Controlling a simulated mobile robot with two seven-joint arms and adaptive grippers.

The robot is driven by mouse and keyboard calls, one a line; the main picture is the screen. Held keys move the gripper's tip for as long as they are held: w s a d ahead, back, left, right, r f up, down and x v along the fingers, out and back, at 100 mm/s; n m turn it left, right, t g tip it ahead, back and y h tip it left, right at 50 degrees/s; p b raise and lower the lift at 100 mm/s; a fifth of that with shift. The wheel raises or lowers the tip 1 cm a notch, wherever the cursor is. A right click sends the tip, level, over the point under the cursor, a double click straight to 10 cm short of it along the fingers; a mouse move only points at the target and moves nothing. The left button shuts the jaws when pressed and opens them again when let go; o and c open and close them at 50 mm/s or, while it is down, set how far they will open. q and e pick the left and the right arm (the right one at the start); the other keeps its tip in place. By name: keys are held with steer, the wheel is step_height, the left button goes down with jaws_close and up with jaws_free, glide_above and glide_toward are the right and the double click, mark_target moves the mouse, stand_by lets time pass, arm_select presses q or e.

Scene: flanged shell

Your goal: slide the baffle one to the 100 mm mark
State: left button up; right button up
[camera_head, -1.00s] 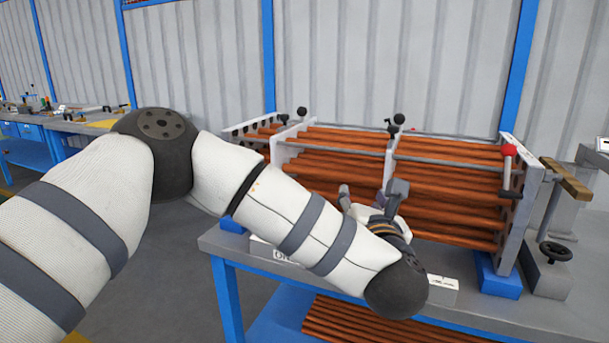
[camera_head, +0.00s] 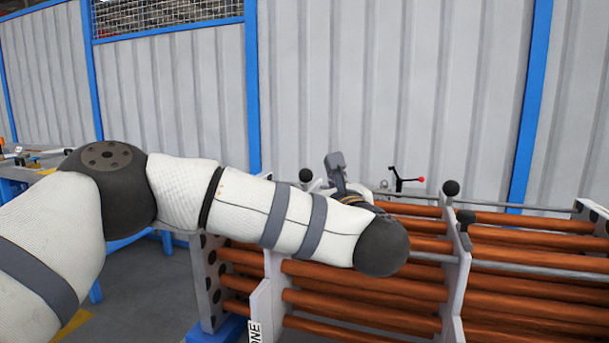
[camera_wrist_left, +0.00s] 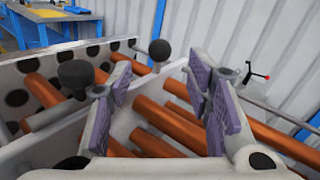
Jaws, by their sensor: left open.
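Baffle one (camera_head: 276,290) is a pale upright plate around the copper-coloured tubes, with a label ending "ONE" at its lower front. In the left wrist view a pale plate edge (camera_wrist_left: 50,140) runs diagonally beside the tubes. My left gripper (camera_head: 335,168) is over the bundle's far side, partly hidden by my own forearm. In the left wrist view it is open (camera_wrist_left: 163,95), with purple pads apart and nothing gripped. A black ball knob (camera_wrist_left: 160,50) shows beyond the gap between the fingers; another dark knob (camera_wrist_left: 75,75) is left of them. No 100 mm mark is readable.
A second pale plate (camera_head: 453,270) with a black knob (camera_head: 450,188) stands to the right. A holed end plate (camera_head: 207,285) stands at the left. Steel rods run along the tubes. A red-tipped handle (camera_head: 405,180) is behind. The corrugated wall closes the back.

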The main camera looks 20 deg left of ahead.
mark_target(308, 179)
arm_select(q)
steer(key=x, duration=0.7)
steer(key=shift+w+a+f+b, duration=0.15)
steer(key=shift+w+f+b, duration=0.1)
steer(key=shift+w+b, duration=0.05)
steer(key=shift+w+a+r, duration=0.15)
steer(key=shift+w+a, duration=0.1)
steer(key=shift+w, duration=0.2)
jaws_close()
